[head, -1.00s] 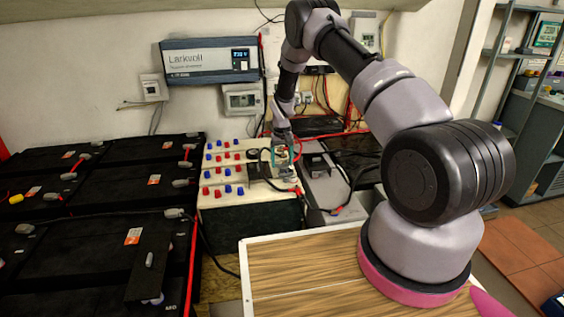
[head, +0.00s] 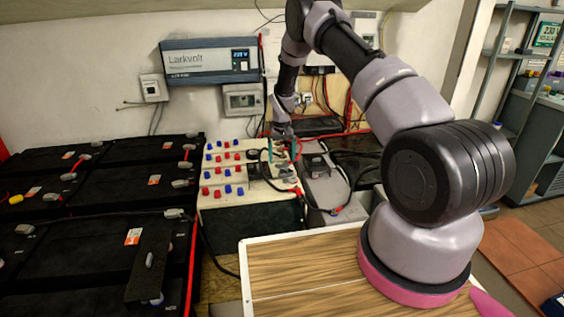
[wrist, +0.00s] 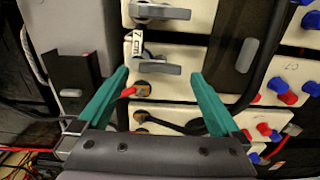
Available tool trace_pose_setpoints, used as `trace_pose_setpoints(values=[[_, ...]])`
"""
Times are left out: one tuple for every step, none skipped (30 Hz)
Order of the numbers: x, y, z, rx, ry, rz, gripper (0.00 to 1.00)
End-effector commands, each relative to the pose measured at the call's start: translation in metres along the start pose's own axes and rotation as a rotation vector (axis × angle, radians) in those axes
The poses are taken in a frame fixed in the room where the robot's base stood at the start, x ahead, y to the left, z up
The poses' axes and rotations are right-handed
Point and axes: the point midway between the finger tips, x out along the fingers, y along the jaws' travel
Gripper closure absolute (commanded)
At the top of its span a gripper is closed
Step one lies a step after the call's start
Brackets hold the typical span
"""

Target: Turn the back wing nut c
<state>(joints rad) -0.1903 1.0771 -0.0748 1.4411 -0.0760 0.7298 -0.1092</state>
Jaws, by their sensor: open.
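My gripper (wrist: 161,73) is open, its two teal fingers spread over the cream-topped battery unit. A grey winged handle (wrist: 156,67) lies sideways between the fingertips, with a gap on both sides. A second grey winged handle (wrist: 160,11) is above it in the wrist view. Two small brass-coloured fittings (wrist: 143,90) sit between the fingers, with a red cable and black cables beside them. I cannot tell for certain which part is back wing nut c. In the head view my gripper (head: 283,150) is at the rear right of the cream unit (head: 238,190), and fine parts are hidden.
Red and blue knobs (wrist: 282,91) stand in rows beside the gripper. A black cable (wrist: 262,50) loops past the right finger. Large black batteries (head: 115,185) fill the left. A grey box (head: 320,180) stands right of the cream unit. The wall inverter (head: 210,60) is behind.

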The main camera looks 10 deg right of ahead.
Motion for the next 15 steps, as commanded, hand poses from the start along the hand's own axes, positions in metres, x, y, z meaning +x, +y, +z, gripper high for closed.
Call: trace_pose_setpoints(values=[[-0.012, 0.0, -0.001, 0.0, 0.004, -0.001, 0.0], [-0.019, 0.0, -0.002, 0.0, 0.005, -0.001, 0.0], [-0.028, 0.0, -0.001, 0.0, 0.004, 0.0, 0.0], [-0.034, 0.0, -0.001, 0.0, 0.004, 0.0, 0.0], [-0.04, 0.0, -0.001, 0.0, 0.004, 0.0, 0.0], [-0.048, 0.0, -0.001, 0.0, 0.003, 0.0, 0.0], [-0.053, 0.0, -0.001, 0.001, 0.003, 0.0, 0.0], [-0.059, 0.0, -0.001, 0.0, 0.003, 0.0, 0.0], [-0.065, 0.0, -0.001, 0.0, 0.003, 0.0, 0.0], [-0.069, 0.0, -0.001, 0.0, 0.003, 0.0, 0.0], [-0.073, 0.0, -0.001, 0.0, 0.002, 0.0, 0.0], [-0.077, 0.0, -0.001, 0.0, 0.002, 0.0, 0.0], [-0.079, 0.0, -0.001, -0.001, 0.002, 0.0, 0.0], [-0.081, 0.0, -0.001, -0.001, 0.002, 0.001, 0.0], [-0.083, 0.0, 0.0, -0.001, 0.001, 0.001, 0.0]])
